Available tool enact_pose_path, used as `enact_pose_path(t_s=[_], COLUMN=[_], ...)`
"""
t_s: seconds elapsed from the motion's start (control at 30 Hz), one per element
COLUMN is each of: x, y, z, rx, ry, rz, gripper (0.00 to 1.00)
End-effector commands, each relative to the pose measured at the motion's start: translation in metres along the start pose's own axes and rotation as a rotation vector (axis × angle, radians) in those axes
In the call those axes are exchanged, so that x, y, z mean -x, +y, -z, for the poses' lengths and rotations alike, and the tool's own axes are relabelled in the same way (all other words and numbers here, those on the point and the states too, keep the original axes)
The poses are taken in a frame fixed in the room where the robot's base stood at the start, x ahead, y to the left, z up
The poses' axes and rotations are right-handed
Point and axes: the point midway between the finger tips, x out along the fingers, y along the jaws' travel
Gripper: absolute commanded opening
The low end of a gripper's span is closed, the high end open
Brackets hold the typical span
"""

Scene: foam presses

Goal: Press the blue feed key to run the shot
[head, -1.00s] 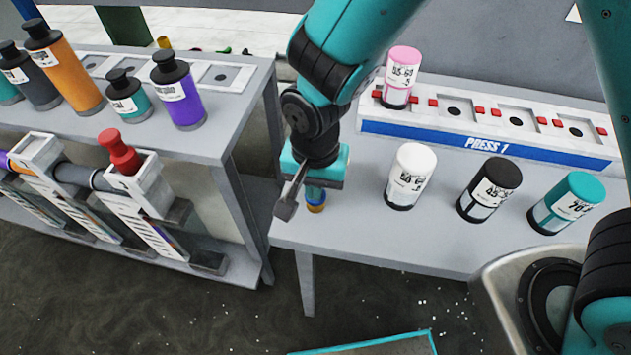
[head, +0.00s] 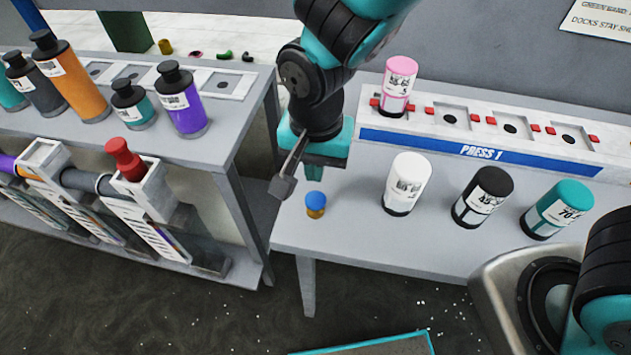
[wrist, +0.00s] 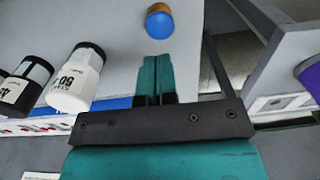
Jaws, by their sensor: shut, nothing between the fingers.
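The blue feed key (head: 315,199) is a small blue round cap on a gold base. It stands near the left end of the grey press bench (head: 345,235). It shows whole in the head view, and in the wrist view (wrist: 160,22) it lies just beyond my fingertips. My gripper (head: 318,163) is shut and empty, close above the key. In the wrist view its teal fingers (wrist: 154,64) lie side by side, with a visible gap between them and the key. I cannot tell whether the key is pressed down.
White (head: 407,184), black (head: 483,197) and teal (head: 557,209) canisters stand right of the key. A pink canister (head: 398,87) sits in the rack labelled PRESS 1 (head: 480,150). A bench (head: 225,130) with bottles and a red-knobbed machine (head: 125,160) stands left, across a narrow gap.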

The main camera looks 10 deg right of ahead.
Motion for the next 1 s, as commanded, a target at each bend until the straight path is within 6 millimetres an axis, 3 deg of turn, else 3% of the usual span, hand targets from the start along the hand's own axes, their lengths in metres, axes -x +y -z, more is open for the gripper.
enact_pose_path(t_s=[0.1,0.3,1.0], x=[0.025,0.05,0.056], y=[-0.002,-0.002,-0.001], z=[0.001,0.001,0.001], rx=[0.0,0.0,0.0], ry=[0.003,0.002,0.001], rz=[0.006,0.004,0.001], gripper=[0.0,0.0,0.0])
